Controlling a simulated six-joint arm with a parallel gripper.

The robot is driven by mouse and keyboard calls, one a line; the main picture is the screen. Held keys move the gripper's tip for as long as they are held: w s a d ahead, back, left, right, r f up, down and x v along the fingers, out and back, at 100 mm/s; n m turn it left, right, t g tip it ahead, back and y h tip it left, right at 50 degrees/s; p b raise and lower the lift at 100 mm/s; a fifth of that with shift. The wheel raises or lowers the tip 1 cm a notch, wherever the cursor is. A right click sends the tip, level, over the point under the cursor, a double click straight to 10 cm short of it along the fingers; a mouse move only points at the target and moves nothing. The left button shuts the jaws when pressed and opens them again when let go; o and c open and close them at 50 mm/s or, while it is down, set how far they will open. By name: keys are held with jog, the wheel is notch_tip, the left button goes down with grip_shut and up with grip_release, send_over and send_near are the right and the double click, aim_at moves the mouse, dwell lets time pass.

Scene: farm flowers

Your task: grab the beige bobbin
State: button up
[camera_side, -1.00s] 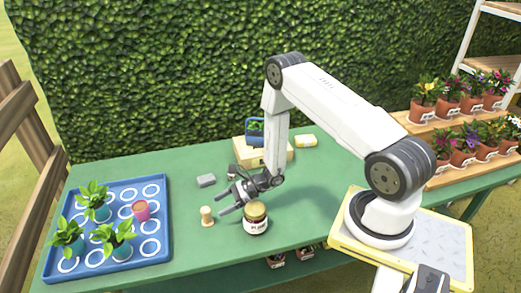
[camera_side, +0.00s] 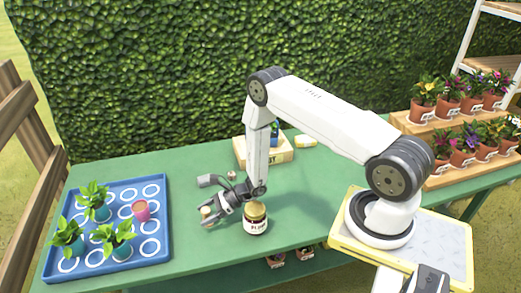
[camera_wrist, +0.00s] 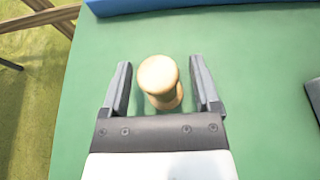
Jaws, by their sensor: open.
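The beige bobbin (camera_wrist: 160,78) stands upright on the green table between the two open fingers of my gripper (camera_wrist: 162,88) in the wrist view. A gap of green shows on each side of it, so the fingers look apart from it. In the side view the bobbin (camera_side: 206,211) is partly hidden by my gripper (camera_side: 208,214), which is low over the table around it.
A labelled jar (camera_side: 256,219) stands close to the right of my gripper. A blue tray (camera_side: 160,187) with several plants and a pink cup (camera_side: 141,210) lies to the left.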

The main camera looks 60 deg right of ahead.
grip_shut()
jog(key=shift+r, duration=0.1)
dwell(0.4)
jog(key=shift+r, duration=0.65)
jog(key=s+r, duration=1.1)
jog(key=s, duration=0.3)
jog(key=shift+d+r, duration=0.15)
jog(key=shift+r, duration=0.15)
dwell(0.4)
